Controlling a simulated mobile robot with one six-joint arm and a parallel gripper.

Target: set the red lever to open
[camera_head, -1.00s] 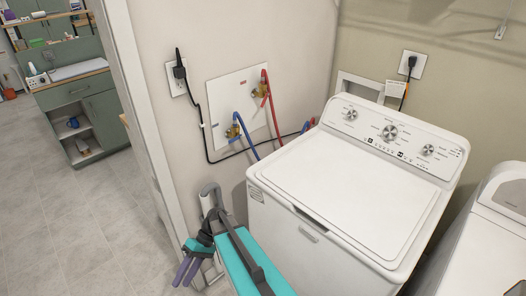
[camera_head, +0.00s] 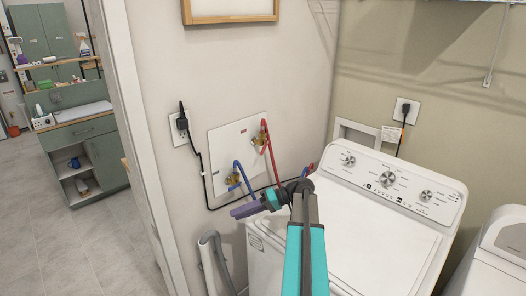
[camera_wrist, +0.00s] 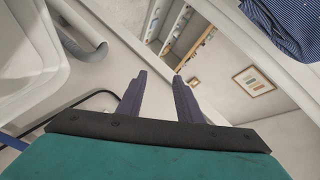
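The red lever (camera_head: 259,139) sits on a brass valve in the upper right of the white wall plate (camera_head: 222,150), beside a red hose. It is too small here to tell which way it is turned. A second brass valve (camera_head: 234,180) with a blue hose sits lower left on the plate. My gripper (camera_head: 238,211) is below the plate, left of the washer, apart from the red lever. In the wrist view its two purple fingers (camera_wrist: 159,78) stand apart with nothing between them. The valves cannot be made out in the wrist view.
The white washer (camera_head: 375,220) fills the right, close beside my arm. A grey hose (camera_head: 212,258) stands left of it. A black cord (camera_head: 197,162) hangs from an outlet left of the plate. The doorway and open floor (camera_head: 80,245) are at left.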

